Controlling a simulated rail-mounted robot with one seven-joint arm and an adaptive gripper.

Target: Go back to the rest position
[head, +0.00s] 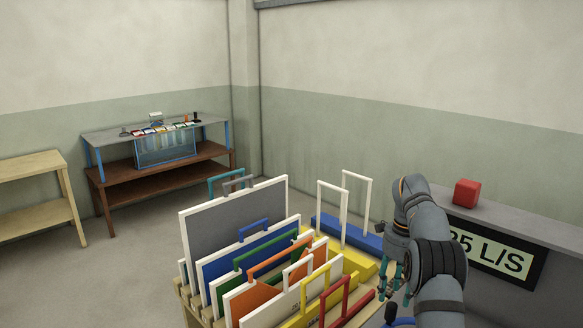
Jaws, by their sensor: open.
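My gripper (392,284) is at the right of the head view, at the end of my grey arm, with its teal fingers hanging down. It is open and I see nothing between its fingers. It is just to the right of a wooden rack (186,305) of framed panels with coloured handles. Whether the fingers touch anything on the rack, I cannot tell.
A red cube (467,193) sits on a grey ledge (520,222) behind my arm, above a sign (497,254) reading "5 L/S", partly hidden. A workbench (103,135) with small items and a bare wooden table (30,163) stand at the left. The floor between is clear.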

